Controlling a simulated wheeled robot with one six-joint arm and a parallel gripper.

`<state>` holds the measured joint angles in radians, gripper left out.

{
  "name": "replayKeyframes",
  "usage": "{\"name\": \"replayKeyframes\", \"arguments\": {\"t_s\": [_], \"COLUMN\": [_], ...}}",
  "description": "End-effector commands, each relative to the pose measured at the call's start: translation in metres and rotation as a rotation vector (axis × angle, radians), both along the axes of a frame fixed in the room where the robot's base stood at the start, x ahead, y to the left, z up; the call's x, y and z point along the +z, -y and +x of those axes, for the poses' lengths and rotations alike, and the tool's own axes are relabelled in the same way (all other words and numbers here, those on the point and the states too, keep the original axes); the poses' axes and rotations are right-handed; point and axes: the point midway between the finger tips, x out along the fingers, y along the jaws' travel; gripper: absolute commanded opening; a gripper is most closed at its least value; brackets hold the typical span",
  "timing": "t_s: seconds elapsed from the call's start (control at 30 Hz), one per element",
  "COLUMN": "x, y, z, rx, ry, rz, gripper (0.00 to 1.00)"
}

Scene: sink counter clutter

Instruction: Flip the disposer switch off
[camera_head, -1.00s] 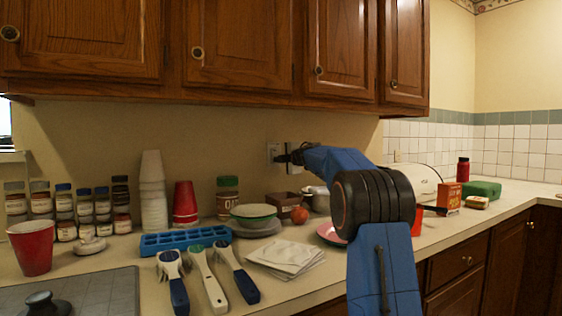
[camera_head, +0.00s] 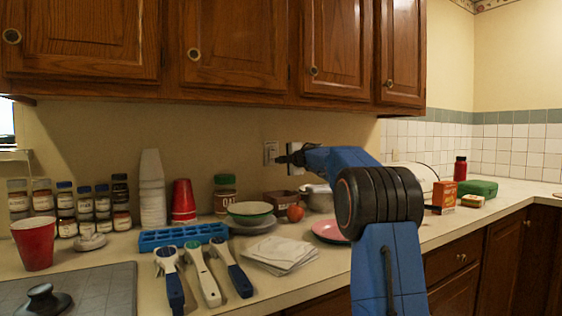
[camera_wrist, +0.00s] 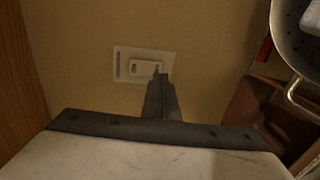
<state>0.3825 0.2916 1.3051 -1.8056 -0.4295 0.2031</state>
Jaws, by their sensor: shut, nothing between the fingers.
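A light wall plate (camera_head: 271,152) is on the beige wall under the cabinets, just left of my gripper's tip. A second pale plate (camera_head: 296,158) is mostly hidden behind my gripper. In the wrist view a wall plate (camera_wrist: 143,66) with a pale raised insert lies just beyond the fingertips. Which way its switch is set is too small to tell. My gripper (camera_head: 281,159) is shut and empty, reaching toward the wall. In the wrist view its closed fingers (camera_wrist: 160,80) overlap the plate's lower right edge; I cannot tell whether they touch it.
A brown box (camera_head: 280,202), an orange-red fruit (camera_head: 295,213) and a metal colander (camera_head: 318,198) stand on the counter below the gripper. A green bowl (camera_head: 250,211) and spice jars are to the left. Wooden cabinets (camera_head: 235,45) hang above. The wall around the plates is bare.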

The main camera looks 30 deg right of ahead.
Motion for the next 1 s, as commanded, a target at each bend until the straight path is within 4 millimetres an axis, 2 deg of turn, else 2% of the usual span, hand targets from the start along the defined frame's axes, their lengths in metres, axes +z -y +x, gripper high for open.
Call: {"name": "replayKeyframes", "arguments": {"t_s": [0.4, 0.6, 0.73, 1.0], "x": [-0.008, -0.011, -0.012, -0.013], "y": [0.002, 0.003, 0.003, 0.003], "z": [-0.066, -0.09, -0.097, -0.099], "rx": [-0.001, 0.0, 0.0, 0.001], "ry": [-0.001, -0.001, -0.001, -0.001], "rz": [0.002, 0.0, 0.0, 0.0], "gripper": [0.0, 0.0, 0.0, 0.0]}}
